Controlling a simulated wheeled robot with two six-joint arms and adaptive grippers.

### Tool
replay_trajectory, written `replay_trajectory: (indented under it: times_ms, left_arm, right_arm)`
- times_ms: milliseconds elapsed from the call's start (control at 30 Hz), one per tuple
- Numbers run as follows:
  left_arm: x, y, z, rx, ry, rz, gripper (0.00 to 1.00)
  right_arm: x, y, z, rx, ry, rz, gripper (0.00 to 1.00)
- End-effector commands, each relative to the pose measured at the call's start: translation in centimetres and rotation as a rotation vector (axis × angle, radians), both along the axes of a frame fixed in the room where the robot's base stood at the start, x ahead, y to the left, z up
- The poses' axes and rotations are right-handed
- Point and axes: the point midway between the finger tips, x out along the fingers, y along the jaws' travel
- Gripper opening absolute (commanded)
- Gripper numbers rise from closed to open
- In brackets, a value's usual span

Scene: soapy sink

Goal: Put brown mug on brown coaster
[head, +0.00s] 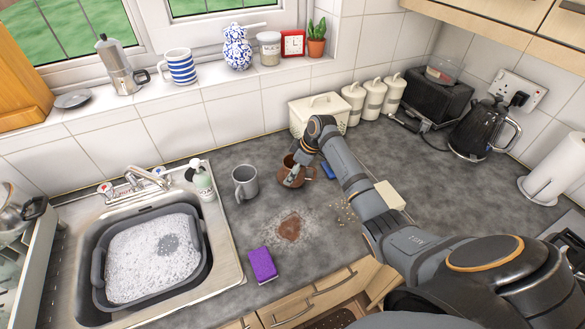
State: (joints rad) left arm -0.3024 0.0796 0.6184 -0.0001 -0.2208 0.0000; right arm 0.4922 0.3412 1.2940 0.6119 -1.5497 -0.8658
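The brown mug (284,178) stands on the grey worktop, right of a grey mug. My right arm reaches in from the lower right, and its gripper (296,169) is at the brown mug, partly covering it. Its fingers are small and overlap the mug, so I cannot tell whether they are shut on it. A flat brown patch (290,228), possibly the brown coaster, lies nearer the front with pale powder around it. It has nothing standing on it. My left gripper is not in view.
The grey mug (245,182) stands left of the brown one. A purple sponge (263,264) lies by the front edge. The sink (222,235) with a soapy basin is at left. White canisters (374,100) and a black kettle (484,130) line the back.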

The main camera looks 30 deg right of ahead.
Motion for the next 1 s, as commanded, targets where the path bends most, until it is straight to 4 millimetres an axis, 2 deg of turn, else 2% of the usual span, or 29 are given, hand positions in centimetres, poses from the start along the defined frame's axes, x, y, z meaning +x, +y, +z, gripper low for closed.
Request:
replay_trajectory:
  times_ms: [333,367,500,833,1000]
  left_arm:
    - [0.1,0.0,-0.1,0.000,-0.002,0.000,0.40]
    - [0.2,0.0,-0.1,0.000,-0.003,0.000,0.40]
    - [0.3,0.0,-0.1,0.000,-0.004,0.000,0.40]
    - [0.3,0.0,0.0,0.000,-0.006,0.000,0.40]
    - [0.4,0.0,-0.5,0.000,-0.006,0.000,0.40]
  right_arm:
    - [0.0,0.0,-0.4,0.000,-0.001,0.000,0.26]
    - [0.0,0.0,-0.4,0.000,0.000,0.000,0.74]
    - [0.0,0.0,-0.4,0.000,0.000,0.000,0.93]
    - [0.0,0.0,-0.3,0.000,0.000,0.000,0.94]
    - [-0.3,-0.5,1.1,-0.003,-0.004,-0.001,0.94]
